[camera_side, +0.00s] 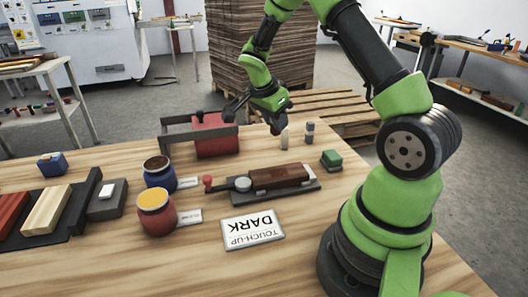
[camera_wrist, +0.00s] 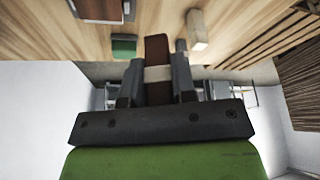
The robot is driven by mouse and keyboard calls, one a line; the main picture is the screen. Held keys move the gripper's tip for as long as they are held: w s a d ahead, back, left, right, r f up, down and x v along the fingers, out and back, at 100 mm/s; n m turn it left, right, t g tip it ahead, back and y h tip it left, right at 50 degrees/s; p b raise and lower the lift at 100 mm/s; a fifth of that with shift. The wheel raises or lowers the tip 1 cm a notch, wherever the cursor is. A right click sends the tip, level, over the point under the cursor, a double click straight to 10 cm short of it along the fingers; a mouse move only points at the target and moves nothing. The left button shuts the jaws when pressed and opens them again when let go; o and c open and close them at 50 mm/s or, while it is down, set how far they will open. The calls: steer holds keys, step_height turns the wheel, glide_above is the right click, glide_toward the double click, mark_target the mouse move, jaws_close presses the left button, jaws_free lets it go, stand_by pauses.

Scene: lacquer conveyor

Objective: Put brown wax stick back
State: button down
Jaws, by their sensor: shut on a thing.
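A brown wax stick (camera_wrist: 157,50) with a pale band is held between the fingers of my gripper (camera_wrist: 159,62) in the wrist view. In the side view my gripper (camera_side: 274,124) is over the far part of the table, and the brown stick cannot be made out clearly there. A pale stick (camera_side: 284,138) stands upright close to the gripper; a pale stick also shows beside the right finger in the wrist view (camera_wrist: 197,30). A grey stick (camera_side: 310,132) stands to its right. Whether the held stick touches the table cannot be told.
A green block (camera_side: 331,158) lies right of a dark tray (camera_side: 300,191) bearing a brown wooden piece (camera_side: 277,176). A red box (camera_side: 214,141) in a grey frame stands left of the gripper. Blue (camera_side: 160,178) and red (camera_side: 156,218) jars and a "TOUCH-UP DARK" card (camera_side: 252,229) are nearer.

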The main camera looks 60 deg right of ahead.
steer(key=w+d+n+t, duration=0.3)
steer(key=w+d+n, duration=0.3)
steer(key=w+n, duration=0.2)
steer(key=shift+n+t, duration=0.3)
steer(key=shift+n, duration=0.2)
steer(key=f, duration=1)
steer(key=shift+w+f, duration=0.2)
steer(key=shift+w, duration=0.05)
steer(key=shift+f, duration=0.2)
steer(key=c, duration=0.9)
jaws_free()
steer(key=shift+c, duration=0.2)
steer(key=shift+r, duration=0.15)
